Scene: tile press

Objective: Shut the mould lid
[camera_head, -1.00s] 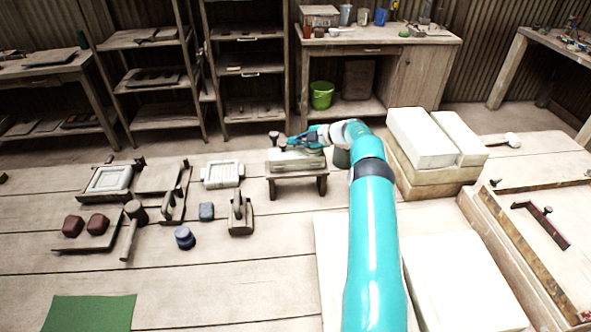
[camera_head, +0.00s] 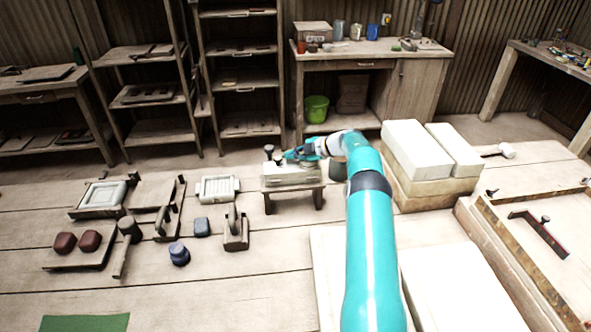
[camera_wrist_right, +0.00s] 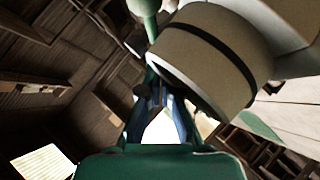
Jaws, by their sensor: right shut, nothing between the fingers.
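My right gripper (camera_head: 298,154) is shut and empty. It lies just above a pale block-like mould (camera_head: 291,175) on a low wooden stand, close to dark knobs (camera_head: 270,150) at the block's left end; I cannot tell if it touches them. In the right wrist view the fingers (camera_wrist_right: 155,108) show small and dark, and the mould cannot be made out. Farther left, a pale tile-shaped piece (camera_head: 102,194) lies in a wooden frame beside a wooden board (camera_head: 150,194). I cannot tell which part is the mould lid. My left gripper is not in view.
A white ribbed tray (camera_head: 217,188), a wooden block with an upright handle (camera_head: 235,232) and a blue knob-like piece (camera_head: 179,254) lie left of the stand. Stacked white blocks (camera_head: 420,150) stand to its right.

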